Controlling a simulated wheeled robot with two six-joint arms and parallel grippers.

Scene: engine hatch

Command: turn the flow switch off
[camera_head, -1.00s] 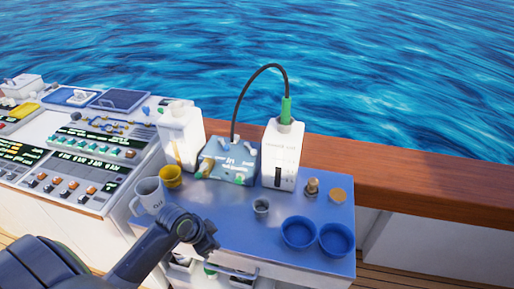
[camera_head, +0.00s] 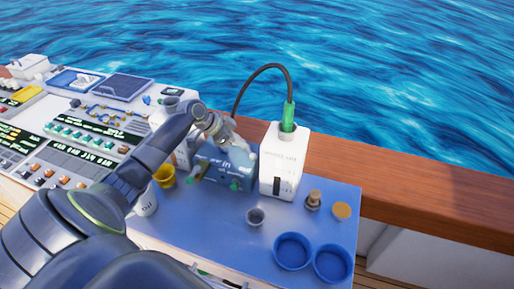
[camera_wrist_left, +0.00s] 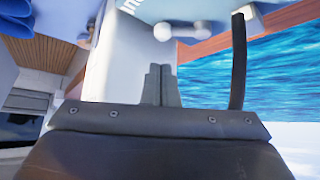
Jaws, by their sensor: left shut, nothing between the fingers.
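My left gripper (camera_head: 220,127) is over the blue box (camera_head: 238,168), which has white lettering and pale knobs, and partly covers its top. In the left wrist view the closed fingertips (camera_wrist_left: 160,72) have nothing between them. The blue box shows upside down at the top of that view, with white knobs (camera_wrist_left: 178,32) just beyond the fingertips. A white box (camera_head: 283,165) with a black slot on its front stands to the right, with a green plug (camera_head: 288,117) on top. I cannot tell which part is the flow switch. My right gripper is out of view.
A black cable (camera_head: 256,72) arches from behind the blue box to the green plug. A wooden rail (camera_head: 420,185) runs behind.

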